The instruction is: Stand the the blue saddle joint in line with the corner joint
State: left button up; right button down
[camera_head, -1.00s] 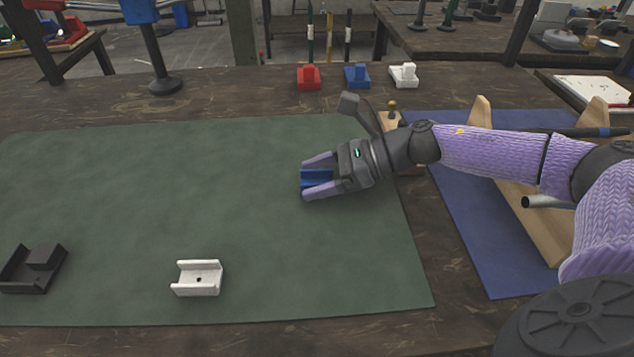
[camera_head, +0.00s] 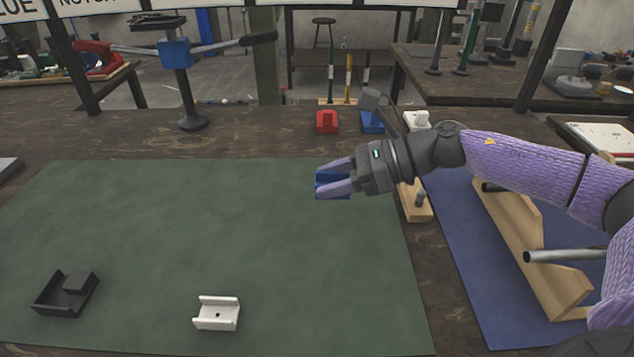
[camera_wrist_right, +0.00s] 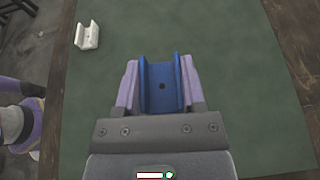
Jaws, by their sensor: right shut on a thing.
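The blue saddle joint (camera_head: 331,184) is a small U-shaped channel. My right gripper (camera_head: 336,180) is shut on it, a finger on each side, over the far right part of the green mat. In the right wrist view the blue saddle joint (camera_wrist_right: 162,86) lies between the purple fingers, its trough and a small hole facing the camera. My left gripper is out of view.
Red (camera_head: 327,122), blue (camera_head: 372,122) and white (camera_head: 417,120) blocks stand behind the green mat (camera_head: 180,225). A lever press (camera_head: 186,80) stands at the back left. A wooden rack (camera_head: 530,250) with metal rods is on the blue mat at right. The mat's middle is clear.

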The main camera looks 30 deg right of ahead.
jog(key=shift+r, duration=0.45)
jog(key=shift+a, duration=0.25)
pick_arm(q)
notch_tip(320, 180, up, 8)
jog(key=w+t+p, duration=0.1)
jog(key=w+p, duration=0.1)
jog(key=p, duration=0.5)
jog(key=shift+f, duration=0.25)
pick_arm(e)
jog(key=s+a+r, duration=0.4)
jog(key=s+a, duration=0.4)
jog(key=a, duration=0.1)
jog(key=shift+a, duration=0.4)
